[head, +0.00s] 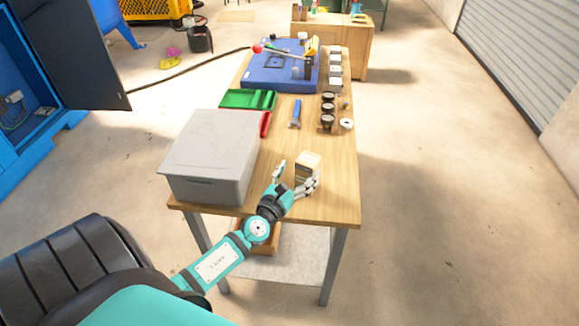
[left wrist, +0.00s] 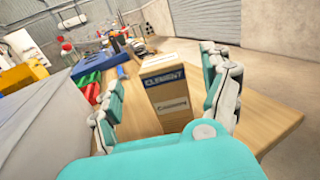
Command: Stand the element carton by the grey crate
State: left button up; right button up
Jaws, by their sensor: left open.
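The element carton (head: 309,161) stands upright on the wooden table, to the right of the grey crate and apart from it. In the left wrist view the carton (left wrist: 164,85) shows a blue "ELEMENT" band on its face. My left gripper (head: 295,174) is open, with its fingers on either side of the carton; I cannot tell whether they touch it. In the left wrist view the open fingers (left wrist: 165,100) flank the carton. The grey crate (head: 207,150), with its lid on, stands at the table's near left. My right gripper is not in view.
Behind the crate are a green tray (head: 248,99) and a red item (head: 265,124). A blue-handled tool (head: 295,113) lies mid-table. Dark round parts (head: 327,115) stand along the right edge, and a blue base (head: 280,70) is at the far end. The table's near right (head: 340,195) is clear.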

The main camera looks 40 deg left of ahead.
pick_arm(q)
jog(key=s, duration=0.5)
jog(key=d+f+n+g+h, duration=0.25)
jog(key=d+f+n, duration=0.65)
jog(key=n, duration=0.7)
jog(key=s+d+f+n+g, duration=0.1)
jog(key=s+f+n+g, duration=0.2)
jog(key=f, duration=0.5)
jog(key=s+d+f+n+g, duration=0.1)
jog(key=s+f+n+g, duration=0.2)
jog(key=f, duration=0.5)
jog(key=s+d+f+n+g, duration=0.1)
jog(key=s+f+n+g, duration=0.35)
jog(key=s+f, duration=1.3)
jog(key=s+f+n+g, duration=0.2)
jog(key=s+f, duration=0.1)
jog(key=s, duration=0.6)
jog(key=s+d+f+n+g, duration=0.1)
jog(key=s+f+n, duration=0.2)
jog(key=s, duration=0.5)
jog(key=shift+s+d+f+g+b, duration=0.15)
jog(key=shift+s+g+b, duration=0.25)
